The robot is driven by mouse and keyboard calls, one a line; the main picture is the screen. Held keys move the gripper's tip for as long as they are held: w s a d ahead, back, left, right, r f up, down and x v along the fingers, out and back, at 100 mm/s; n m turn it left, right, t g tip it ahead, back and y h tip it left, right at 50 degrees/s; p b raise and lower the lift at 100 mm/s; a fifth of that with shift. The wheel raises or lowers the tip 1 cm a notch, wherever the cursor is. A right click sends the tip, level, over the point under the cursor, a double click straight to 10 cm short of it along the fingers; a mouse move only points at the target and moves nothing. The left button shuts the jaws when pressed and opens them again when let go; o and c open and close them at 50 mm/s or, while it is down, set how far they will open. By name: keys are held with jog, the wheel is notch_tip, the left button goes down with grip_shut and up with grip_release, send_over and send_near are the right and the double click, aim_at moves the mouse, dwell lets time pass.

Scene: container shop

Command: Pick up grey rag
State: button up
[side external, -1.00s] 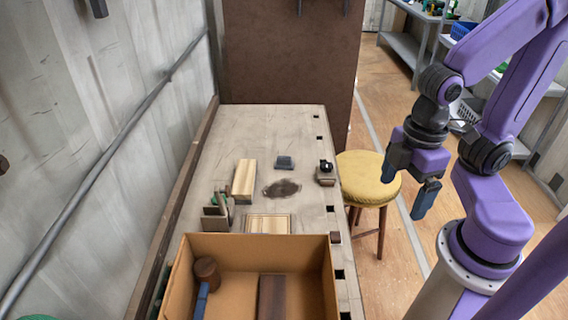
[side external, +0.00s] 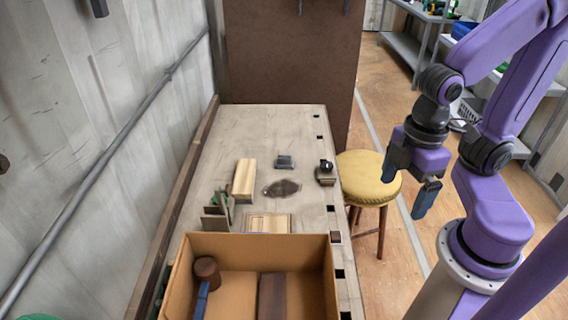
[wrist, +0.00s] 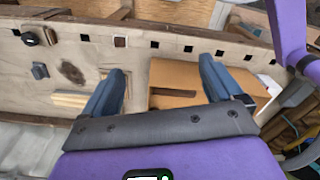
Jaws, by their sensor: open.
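No clear grey rag stands out to me. A small grey-blue thing (side external: 285,161) lies on the workbench near its far part; it also shows in the wrist view (wrist: 40,71). It is too small to tell if it is folded cloth. A dark, flat, irregular patch (side external: 282,188) lies just nearer; I cannot tell if it is cloth or a stain. It shows in the wrist view (wrist: 73,72) too. My gripper (side external: 410,182) is open and empty, off the bench to the right, beside the stool. Its two blue fingers (wrist: 162,70) are spread wide in the wrist view.
A workbench (side external: 230,130) carries a wooden block (side external: 244,180), a flat wooden piece (side external: 268,223) and a small dark object (side external: 325,172). An open cardboard box (side external: 252,246) at the near end holds a mallet (side external: 206,270). A yellow stool (side external: 367,178) stands right of the bench.

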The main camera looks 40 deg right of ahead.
jog(key=shift+o, duration=0.7)
